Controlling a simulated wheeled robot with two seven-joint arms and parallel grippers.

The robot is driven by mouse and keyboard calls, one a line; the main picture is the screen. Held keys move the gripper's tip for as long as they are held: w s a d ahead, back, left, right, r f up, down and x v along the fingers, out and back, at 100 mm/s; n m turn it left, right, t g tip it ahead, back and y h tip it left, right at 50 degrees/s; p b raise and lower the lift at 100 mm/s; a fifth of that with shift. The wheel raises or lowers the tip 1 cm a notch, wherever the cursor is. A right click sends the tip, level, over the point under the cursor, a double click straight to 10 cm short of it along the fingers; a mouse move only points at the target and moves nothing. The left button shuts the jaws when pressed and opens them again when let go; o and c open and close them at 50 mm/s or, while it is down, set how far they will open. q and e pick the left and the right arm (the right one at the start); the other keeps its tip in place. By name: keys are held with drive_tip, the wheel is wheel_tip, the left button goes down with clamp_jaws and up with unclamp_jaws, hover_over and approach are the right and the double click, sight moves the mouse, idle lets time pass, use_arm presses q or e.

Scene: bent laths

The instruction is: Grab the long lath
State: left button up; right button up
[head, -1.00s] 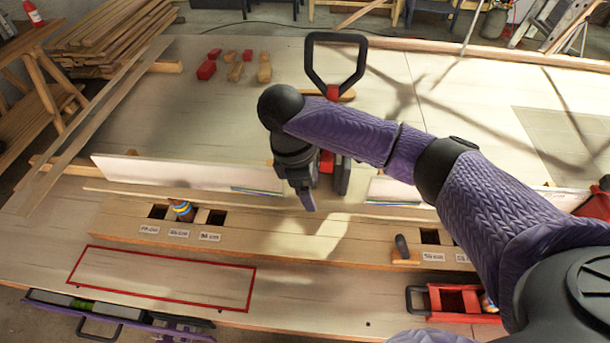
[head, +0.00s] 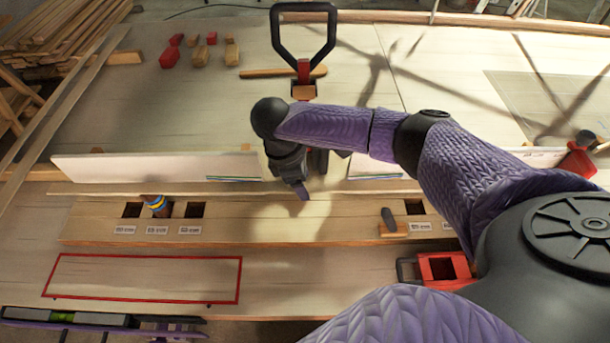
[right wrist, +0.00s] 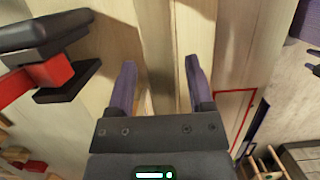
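A long thin lath (head: 120,189) lies lengthwise on the bench, along the front of an upright white board (head: 150,167). My right gripper (head: 303,188) is over this lath, pointing down, in front of the white board. In the right wrist view, its two purple fingers (right wrist: 158,68) stand apart, with a pale wooden strip running in the gap between them. I cannot tell whether they touch it. The arm and gripper hide part of the board. My left gripper is not in view.
A red clamp with a black handle (head: 303,48) stands behind the gripper. A wooden block with labelled slots (head: 270,207) lies in front. A red-outlined rectangle (head: 145,257) is at front left. Stacked planks (head: 70,30) fill the far left; small blocks (head: 197,57) lie behind.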

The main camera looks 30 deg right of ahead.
clamp_jaws()
